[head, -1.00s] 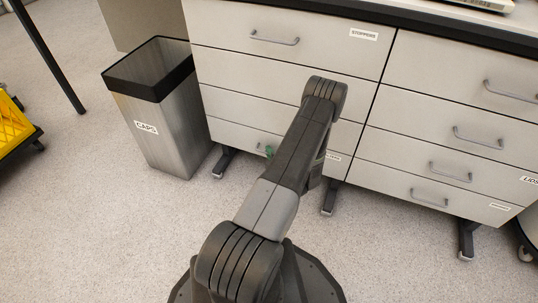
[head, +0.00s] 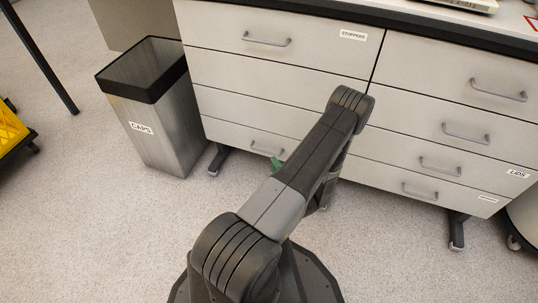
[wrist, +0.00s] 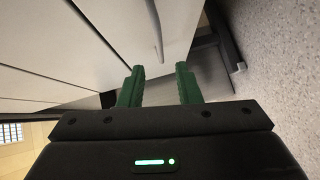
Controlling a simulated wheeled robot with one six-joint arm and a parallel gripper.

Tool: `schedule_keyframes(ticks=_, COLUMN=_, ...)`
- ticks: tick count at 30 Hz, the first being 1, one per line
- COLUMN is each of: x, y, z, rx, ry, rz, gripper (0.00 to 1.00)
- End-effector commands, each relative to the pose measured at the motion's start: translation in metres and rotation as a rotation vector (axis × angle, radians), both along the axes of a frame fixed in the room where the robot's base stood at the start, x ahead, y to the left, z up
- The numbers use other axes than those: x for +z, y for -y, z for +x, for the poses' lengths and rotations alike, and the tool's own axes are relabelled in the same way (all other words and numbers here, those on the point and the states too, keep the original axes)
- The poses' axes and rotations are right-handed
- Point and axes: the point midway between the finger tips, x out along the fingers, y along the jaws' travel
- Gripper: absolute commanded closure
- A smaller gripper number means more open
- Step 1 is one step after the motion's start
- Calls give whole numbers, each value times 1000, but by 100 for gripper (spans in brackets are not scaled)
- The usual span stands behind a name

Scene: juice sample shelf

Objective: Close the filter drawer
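The left drawer unit has a bottom drawer (head: 238,133) with a grey bar handle (head: 268,151). Its label is hidden behind my arm, so I cannot read whether it is the filter drawer. I cannot tell if it sits flush or a little out. My gripper (wrist: 160,85) has two green fingers spread apart with nothing between them. In the wrist view they are close to a pale drawer front with a bar handle (wrist: 155,30). In the head view a green finger shows beside the arm, near the bottom drawer's handle, and the rest is hidden.
A metal bin (head: 150,120) labelled CAPS stands left of the drawers. The drawer above is labelled STOPPERS (head: 353,36). The right drawer unit (head: 410,110) has several handled drawers, one labelled LIDS. Drawer unit feet (head: 457,230) stand on the floor. The floor at front left is clear.

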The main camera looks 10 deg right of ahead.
Motion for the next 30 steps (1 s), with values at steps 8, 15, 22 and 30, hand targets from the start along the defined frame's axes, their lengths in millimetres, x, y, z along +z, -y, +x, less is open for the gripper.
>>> schedule_keyframes(ticks=8, x=4, y=6, z=-31, rx=-1, ry=-1, rz=2, gripper=69)
schedule_keyframes(ticks=15, x=4, y=6, z=-35, rx=1, ry=-1, rz=1, gripper=69)
schedule_keyframes(ticks=22, x=4, y=6, z=-34, rx=1, ry=-2, rz=1, gripper=69)
schedule_keyframes(ticks=30, x=-2, y=0, z=-6, rx=6, ry=0, rz=-1, gripper=69)
